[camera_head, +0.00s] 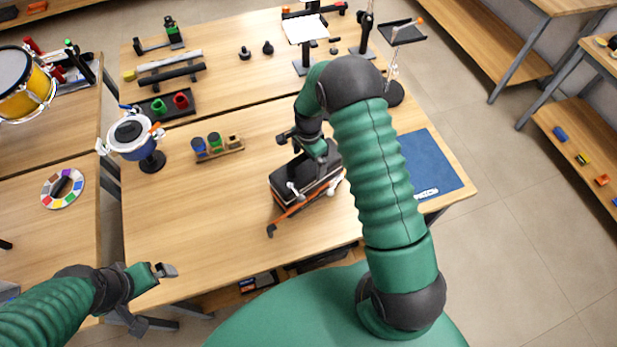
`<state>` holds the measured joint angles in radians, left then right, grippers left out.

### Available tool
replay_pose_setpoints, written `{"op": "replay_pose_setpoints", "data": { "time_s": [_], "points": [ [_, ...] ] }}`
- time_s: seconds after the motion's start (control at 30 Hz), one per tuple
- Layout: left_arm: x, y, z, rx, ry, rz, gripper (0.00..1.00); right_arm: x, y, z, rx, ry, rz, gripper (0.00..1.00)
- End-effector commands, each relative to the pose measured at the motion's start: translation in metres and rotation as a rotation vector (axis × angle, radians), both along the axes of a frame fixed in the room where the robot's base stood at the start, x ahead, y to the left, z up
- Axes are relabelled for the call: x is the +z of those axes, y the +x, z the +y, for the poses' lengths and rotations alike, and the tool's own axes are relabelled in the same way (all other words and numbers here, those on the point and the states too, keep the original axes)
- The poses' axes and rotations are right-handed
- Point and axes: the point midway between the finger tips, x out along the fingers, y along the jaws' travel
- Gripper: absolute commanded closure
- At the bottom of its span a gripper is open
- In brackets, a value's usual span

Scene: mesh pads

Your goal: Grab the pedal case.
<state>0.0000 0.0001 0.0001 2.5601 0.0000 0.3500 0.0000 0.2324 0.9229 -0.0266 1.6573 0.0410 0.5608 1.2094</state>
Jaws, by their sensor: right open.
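The pedal case (316,184) appears to be the black box with orange trim on the wooden table, just left of my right forearm. A thin orange-red bar with a dark end lies along its near side. My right gripper (304,146) is over the far, upper part of the case with its fingers spread. Whether a finger touches the case cannot be told, and the gripper hides part of its top. My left gripper (152,297) is open and empty beyond the table's near left edge, far from the case.
A small drum on a stand (134,136) and a wooden holder with coloured cups (217,149) stand to the left. A blue mat (432,165) lies at right. Stands with trays (402,35) are at the back. The table's front left is clear.

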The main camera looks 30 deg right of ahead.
Motion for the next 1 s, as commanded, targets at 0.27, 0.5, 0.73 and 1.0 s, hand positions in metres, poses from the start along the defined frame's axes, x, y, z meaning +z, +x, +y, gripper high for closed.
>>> {"op": "replay_pose_setpoints", "data": {
  "time_s": [0.27, 0.5, 0.73, 1.0],
  "points": [
    [0.0002, 0.0001, 0.0, 0.0, 0.0, 0.0, 0.0, 0.0003, 0.0, 0.0001, 0.0, 0.0, 0.0, 0.22],
    [0.0002, 0.0001, 0.0, 0.0, 0.0, 0.0, 0.0, 0.0005, 0.0005, 0.0, 0.0, 0.0, -0.001, 0.54],
    [0.0005, 0.0001, 0.0, 0.0, 0.0, 0.0, 0.0, 0.002, 0.0018, -0.0004, 0.0, -0.002, -0.005, 0.82],
    [0.0021, 0.0, 0.0, 0.0, 0.0, 0.0, 0.0, 0.0038, 0.001, -0.0004, 0.001, -0.001, -0.004, 0.82]
  ]
}}
